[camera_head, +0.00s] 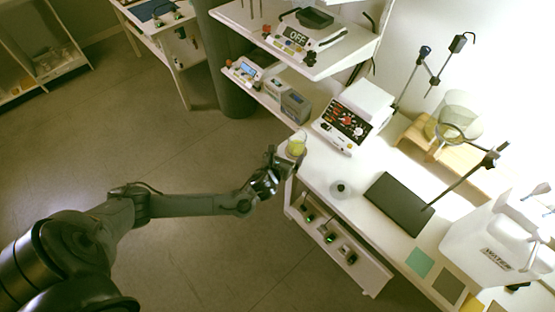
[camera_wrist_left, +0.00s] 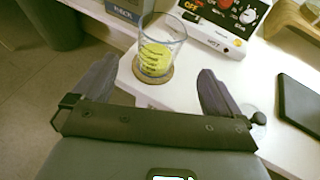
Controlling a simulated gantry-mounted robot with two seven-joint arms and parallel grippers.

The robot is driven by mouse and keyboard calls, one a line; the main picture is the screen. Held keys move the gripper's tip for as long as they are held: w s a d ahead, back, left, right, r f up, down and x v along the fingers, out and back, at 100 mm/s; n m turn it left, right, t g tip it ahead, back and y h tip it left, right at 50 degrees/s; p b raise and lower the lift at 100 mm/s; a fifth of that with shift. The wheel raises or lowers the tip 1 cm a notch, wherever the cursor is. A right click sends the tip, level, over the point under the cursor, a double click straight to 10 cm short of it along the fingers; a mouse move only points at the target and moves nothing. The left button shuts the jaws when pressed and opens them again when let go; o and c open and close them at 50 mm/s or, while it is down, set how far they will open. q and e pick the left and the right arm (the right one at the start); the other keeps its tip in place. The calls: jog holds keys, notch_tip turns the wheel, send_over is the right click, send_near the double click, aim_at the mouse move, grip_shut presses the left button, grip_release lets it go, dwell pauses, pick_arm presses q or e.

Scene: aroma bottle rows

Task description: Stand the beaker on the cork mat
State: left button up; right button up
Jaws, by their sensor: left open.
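The clear glass beaker (camera_head: 297,147) with yellow-green contents is upright at the near left corner of the white bench. In the left wrist view the beaker (camera_wrist_left: 158,52) stands on the round tan cork mat (camera_wrist_left: 150,80), close to the bench edge. The mat is mostly covered by the beaker. My left gripper (camera_head: 280,162) is open, just in front of the beaker. In the left wrist view its two fingers are apart on either side, with the beaker beyond and between them and no visible contact. My right gripper is not in view.
A white instrument with a dark panel (camera_head: 346,125) stands behind the beaker. A small round item (camera_head: 340,189) and a dark flat plate (camera_head: 399,204) lie to the right. A white WATER container (camera_head: 489,243) is farther right. Open floor lies left of the bench.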

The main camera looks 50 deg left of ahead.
pick_arm(q)
jog(key=s+d+f+n+g+h, duration=0.2)
jog(key=s+d+n+g+h, duration=0.25)
jog(key=s+d+n, duration=0.95)
jog(key=s+d+r+n+g, duration=0.1)
jog(key=s+r+n+g, duration=0.3)
jog(key=s+n, duration=1)
notch_tip(320, 180, up, 3)
jog(key=shift+f+n, duration=0.1)
jog(key=shift+n, duration=0.8)
jog(key=shift+d+g, duration=0.15)
jog(key=shift+g, duration=0.1)
